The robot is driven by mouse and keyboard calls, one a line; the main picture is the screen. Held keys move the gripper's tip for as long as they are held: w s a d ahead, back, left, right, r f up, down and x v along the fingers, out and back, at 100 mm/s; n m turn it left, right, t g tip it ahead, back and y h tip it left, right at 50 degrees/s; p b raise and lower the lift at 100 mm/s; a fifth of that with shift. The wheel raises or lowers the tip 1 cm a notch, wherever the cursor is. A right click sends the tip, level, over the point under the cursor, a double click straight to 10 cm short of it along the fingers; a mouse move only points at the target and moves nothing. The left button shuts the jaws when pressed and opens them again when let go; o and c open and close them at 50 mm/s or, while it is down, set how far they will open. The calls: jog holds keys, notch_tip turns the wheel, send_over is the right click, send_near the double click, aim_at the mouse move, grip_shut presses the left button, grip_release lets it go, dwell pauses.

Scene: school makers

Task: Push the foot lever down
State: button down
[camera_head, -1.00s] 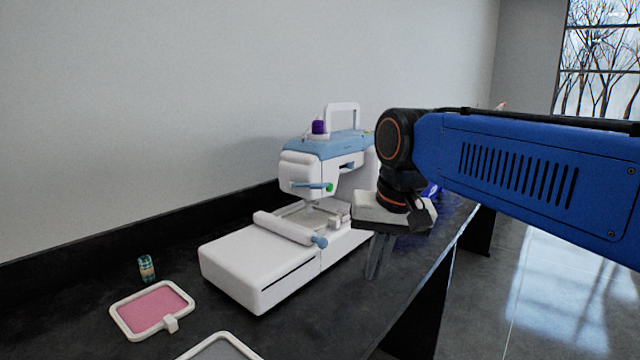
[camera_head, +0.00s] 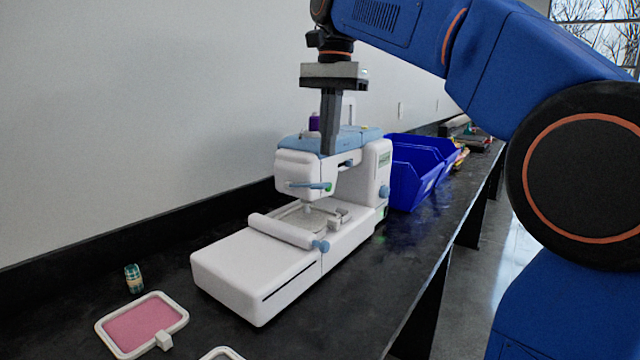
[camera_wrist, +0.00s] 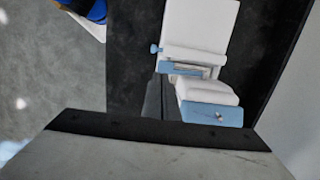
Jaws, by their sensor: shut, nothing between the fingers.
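A white sewing machine (camera_head: 255,262) with a light blue top stands on the black bench. A blue lever (camera_head: 303,186) with a green tip sticks out across the front of its head; I take it for the foot lever. It shows in the wrist view as a blue bar (camera_wrist: 184,69). My gripper (camera_head: 328,150) is shut and empty, its fingers pointing down. In the head view the fingers overlap the machine's blue top, above the lever; contact cannot be told. In the wrist view the fingers (camera_wrist: 156,84) appear beside the machine's head.
Blue bins (camera_head: 412,166) stand behind the machine at the right. A pink framed pad (camera_head: 140,327) and a small patterned spool (camera_head: 134,278) lie at the front left. A purple thread spool (camera_head: 314,122) stands on the machine's top. The bench (camera_head: 385,280) is clear right of the machine.

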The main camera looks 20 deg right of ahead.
aim_at(321, 184)
jog(key=shift+w+a+r+m, duration=0.2)
jog(key=shift+w+r+m, duration=0.1)
jog(key=shift+w+r, duration=0.4)
jog(key=shift+f, duration=0.1)
jog(key=shift+s+a+f, duration=0.1)
jog(key=shift+a+f, duration=0.05)
jog(key=shift+f, duration=1.45)
jog(key=shift+s+a+f, duration=0.1)
jog(key=shift+f, duration=1.7)
